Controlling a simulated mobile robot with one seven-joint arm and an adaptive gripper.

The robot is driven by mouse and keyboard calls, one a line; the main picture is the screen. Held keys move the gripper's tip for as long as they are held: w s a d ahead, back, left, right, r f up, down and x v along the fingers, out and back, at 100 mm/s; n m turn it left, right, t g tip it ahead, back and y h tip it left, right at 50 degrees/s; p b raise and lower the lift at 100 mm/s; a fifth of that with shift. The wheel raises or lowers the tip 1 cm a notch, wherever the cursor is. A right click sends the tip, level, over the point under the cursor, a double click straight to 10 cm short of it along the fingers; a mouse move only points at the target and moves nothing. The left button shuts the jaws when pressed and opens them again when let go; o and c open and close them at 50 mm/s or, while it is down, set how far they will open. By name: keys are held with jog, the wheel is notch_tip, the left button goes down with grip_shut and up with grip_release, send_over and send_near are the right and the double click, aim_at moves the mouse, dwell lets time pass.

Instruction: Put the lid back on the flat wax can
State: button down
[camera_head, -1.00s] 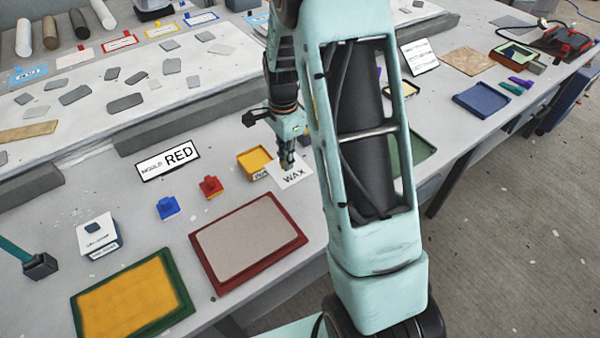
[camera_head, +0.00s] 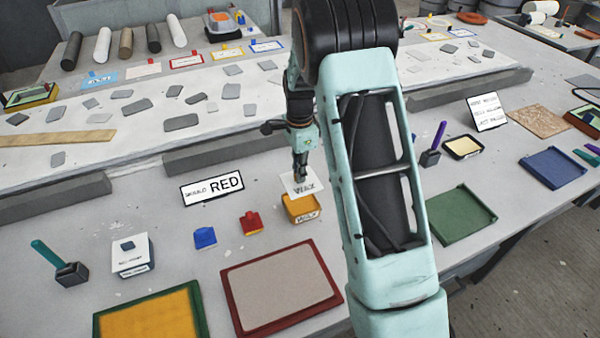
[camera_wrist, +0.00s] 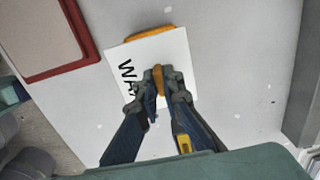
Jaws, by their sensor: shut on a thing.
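The wax can (camera_head: 302,209) is a flat orange-yellow box with a label on its front, standing on the table. Its lid (camera_head: 291,181) is a white square plate marked WAX. My gripper (camera_head: 300,176) is shut on the lid's small orange knob (camera_wrist: 158,78). In the wrist view the lid (camera_wrist: 125,50) hides most of the can, and only an orange edge of the can (camera_wrist: 150,32) shows past its far side. In the head view the lid appears above and behind the can's front. The height of the gap between them is hard to tell.
A red-framed mould (camera_head: 282,290) lies in front of the can. Red (camera_head: 251,222) and blue (camera_head: 205,237) small blocks stand to its left. A RED sign (camera_head: 212,188) and a grey ledge (camera_head: 225,155) are behind. A green tray (camera_head: 460,214) lies to the right.

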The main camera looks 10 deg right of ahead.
jog(key=shift+f+b, duration=2.15)
jog(key=shift+f, duration=1.05)
jog(key=shift+f+b, duration=0.3)
jog(key=shift+f, duration=0.4)
jog(key=shift+b, duration=0.3)
jog(key=c, duration=1.5)
grip_release()
jog(key=shift+r, duration=0.1)
jog(key=shift+r+p, duration=1.95)
jog(key=shift+r, duration=1)
